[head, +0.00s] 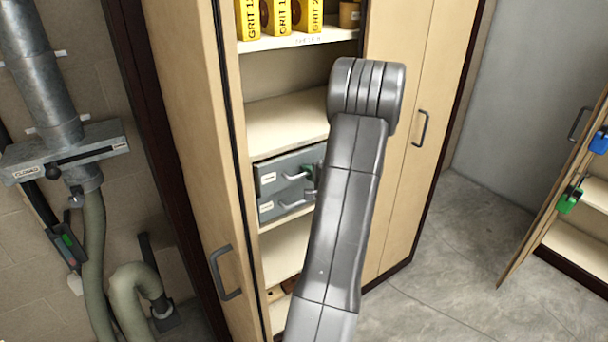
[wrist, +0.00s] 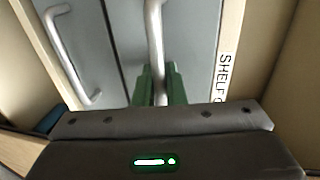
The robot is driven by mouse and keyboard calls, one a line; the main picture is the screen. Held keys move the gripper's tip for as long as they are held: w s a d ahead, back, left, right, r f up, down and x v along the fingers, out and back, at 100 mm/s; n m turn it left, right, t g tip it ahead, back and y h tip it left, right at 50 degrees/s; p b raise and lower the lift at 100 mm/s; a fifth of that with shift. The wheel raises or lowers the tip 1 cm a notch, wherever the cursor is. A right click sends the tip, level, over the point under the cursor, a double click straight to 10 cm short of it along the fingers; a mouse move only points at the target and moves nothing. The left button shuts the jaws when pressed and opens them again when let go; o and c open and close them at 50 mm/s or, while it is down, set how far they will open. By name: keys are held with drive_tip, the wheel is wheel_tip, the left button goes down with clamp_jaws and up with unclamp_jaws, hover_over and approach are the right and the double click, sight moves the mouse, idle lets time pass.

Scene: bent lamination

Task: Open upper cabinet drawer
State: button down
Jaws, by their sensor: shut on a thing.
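A grey drawer unit with two drawers stands inside the tall cabinet. The upper drawer (head: 270,178) looks about flush with the lower drawer (head: 267,208), so it appears closed. Each has a silver bar handle. In the wrist view, which is turned sideways, the upper handle (wrist: 154,22) runs between the green fingers of my gripper (wrist: 160,88), which is shut on it. The lower handle (wrist: 72,55) is free at the left. In the head view my arm hides the right part of the drawers and most of the gripper; a little green shows beside the handles.
The cabinet's left door (head: 185,120) stands open with its handle (head: 223,272) facing out. The right door (head: 405,140) is at the right of the shelves. Yellow grit boxes (head: 280,16) stand on the shelf above. Another open cabinet door (head: 560,195) is at far right, with clear floor (head: 440,270) between.

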drive_tip(key=f+b+v, duration=0.2)
drive_tip(key=b+v, duration=0.3)
drive_tip(key=v, duration=0.4)
drive_tip(key=f+b+v, duration=0.1)
drive_tip(key=b+v, duration=0.3)
drive_tip(key=v, duration=0.5)
drive_tip(key=shift+s+d+f+b, duration=0.25)
drive_tip(key=shift+s+d+b, duration=0.1)
drive_tip(key=shift+s, duration=0.25)
drive_tip(key=c, duration=1.9)
unclamp_jaws()
drive_tip(key=v, duration=1.3)
drive_tip(key=shift+s+d+b, duration=0.2)
drive_tip(key=shift+s+b, duration=0.15)
drive_tip(key=shift+w, duration=0.1)
drive_tip(key=x, duration=1.3)
drive_tip(key=shift+w+a+p, duration=0.25)
drive_tip(key=shift+w+p, duration=0.05)
drive_tip(key=shift+p, duration=0.1)
